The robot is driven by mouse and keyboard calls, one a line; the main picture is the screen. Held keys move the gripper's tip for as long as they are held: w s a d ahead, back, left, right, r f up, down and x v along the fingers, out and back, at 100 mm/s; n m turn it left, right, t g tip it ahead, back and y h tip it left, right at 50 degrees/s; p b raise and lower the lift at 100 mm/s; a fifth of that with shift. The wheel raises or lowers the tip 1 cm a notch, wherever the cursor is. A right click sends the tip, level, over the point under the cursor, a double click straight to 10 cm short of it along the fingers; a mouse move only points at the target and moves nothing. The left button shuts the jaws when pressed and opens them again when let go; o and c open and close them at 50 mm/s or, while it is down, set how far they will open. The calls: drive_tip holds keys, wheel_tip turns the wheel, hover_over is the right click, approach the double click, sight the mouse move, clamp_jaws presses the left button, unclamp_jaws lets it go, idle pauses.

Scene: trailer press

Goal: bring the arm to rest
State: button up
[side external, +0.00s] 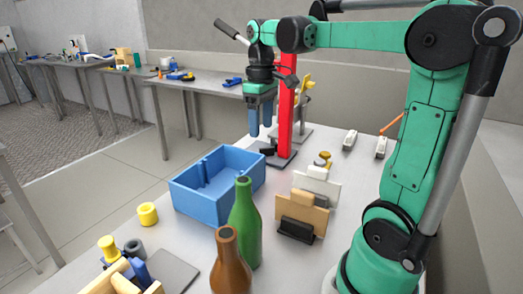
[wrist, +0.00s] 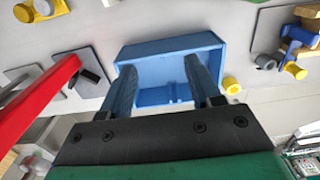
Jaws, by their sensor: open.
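My gripper (side external: 261,120) hangs from the green arm with its two blue fingers pointing down, above the far side of the blue box (side external: 189,200). In the wrist view the gripper (wrist: 166,86) shows its fingers spread apart with nothing between them. The blue box also shows there (wrist: 170,47), beyond the fingertips, and it looks empty. A red post (side external: 286,110) stands just beside the gripper on a dark base. In the wrist view the red post (wrist: 38,100) slants along the left.
A green bottle (side external: 244,225) and a brown bottle (side external: 231,265) stand in front of the box. Card-like plates in a dark holder (side external: 297,230) stand to the right. A yellow ring (side external: 148,214) lies left of the box. Bare table shows between the box and the front-left parts.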

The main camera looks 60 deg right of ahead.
drive_tip(key=w+f, duration=0.2)
drive_tip(key=w, duration=0.9)
drive_tip(key=shift+a+f, duration=0.25)
drive_tip(key=shift+f, duration=0.05)
drive_tip(key=shift+w, duration=0.1)
